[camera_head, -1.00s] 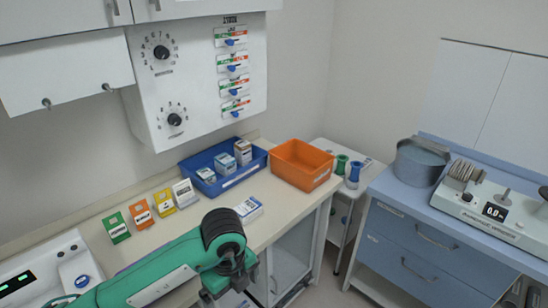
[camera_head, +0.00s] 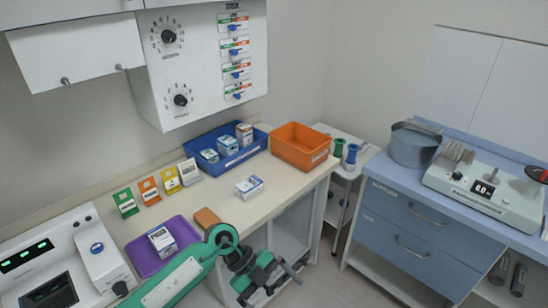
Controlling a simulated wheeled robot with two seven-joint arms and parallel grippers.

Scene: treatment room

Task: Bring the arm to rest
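My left arm (camera_head: 178,279), green and dark grey, comes in from the lower left and bends near the counter's front edge. Its gripper (camera_head: 284,277) hangs low at the bottom middle, in front of the counter and apart from the things on it. The fingers are small and dark, and I cannot tell whether they are open. I see nothing held in them. My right gripper is out of view.
The counter (camera_head: 185,212) bears a purple tray (camera_head: 136,262) with a box, a brown block (camera_head: 206,218), a white-blue box (camera_head: 249,187), blue (camera_head: 185,147) and orange bins (camera_head: 301,150), and cards. A blue cabinet (camera_head: 412,231) stands right; floor lies between.

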